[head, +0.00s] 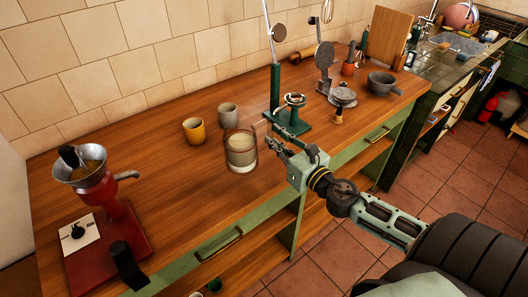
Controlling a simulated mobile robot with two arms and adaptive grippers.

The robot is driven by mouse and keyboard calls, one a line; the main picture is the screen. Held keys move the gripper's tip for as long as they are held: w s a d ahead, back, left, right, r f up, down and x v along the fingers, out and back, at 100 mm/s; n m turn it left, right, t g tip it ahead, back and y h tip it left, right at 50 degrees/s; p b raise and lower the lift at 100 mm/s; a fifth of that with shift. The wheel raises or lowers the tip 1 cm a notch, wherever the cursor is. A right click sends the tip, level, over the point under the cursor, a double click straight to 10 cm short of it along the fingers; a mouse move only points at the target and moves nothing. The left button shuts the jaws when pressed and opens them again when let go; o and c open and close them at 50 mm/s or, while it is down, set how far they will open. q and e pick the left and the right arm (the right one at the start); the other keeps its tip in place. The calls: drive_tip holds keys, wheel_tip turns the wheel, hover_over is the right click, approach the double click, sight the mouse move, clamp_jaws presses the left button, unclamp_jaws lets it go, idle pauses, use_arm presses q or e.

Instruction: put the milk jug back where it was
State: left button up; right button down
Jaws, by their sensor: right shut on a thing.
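The milk jug (240,151), a clear glass vessel with pale creamy contents, is upright over the front middle of the wooden counter (165,200). My right gripper (270,142) reaches in from the right and is shut on the jug at its right side, where the fingers partly hide it. I cannot tell whether the jug's base touches the wood. My left gripper is not in view.
A yellow cup (195,131) and a grey cup (228,115) stand behind the jug. A red grinder (95,190) stands at the left. A green lever stand (275,90), a dark bowl (381,83) and a board (389,38) are to the right. The counter's left middle is clear.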

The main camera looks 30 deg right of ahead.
drive_tip(key=w, duration=0.1)
drive_tip(key=w+f, duration=0.1)
drive_tip(key=w+a, duration=0.1)
drive_tip(key=shift+w+f, duration=0.15)
drive_tip(key=shift+f, duration=0.25)
drive_tip(key=shift+w+f, duration=0.1)
drive_tip(key=shift+f, duration=0.25)
drive_tip(key=shift+f+b, duration=1.2)
drive_tip(key=shift+f, duration=0.55)
drive_tip(key=shift+f, duration=0.2)
drive_tip(key=c, duration=1.8)
unclamp_jaws()
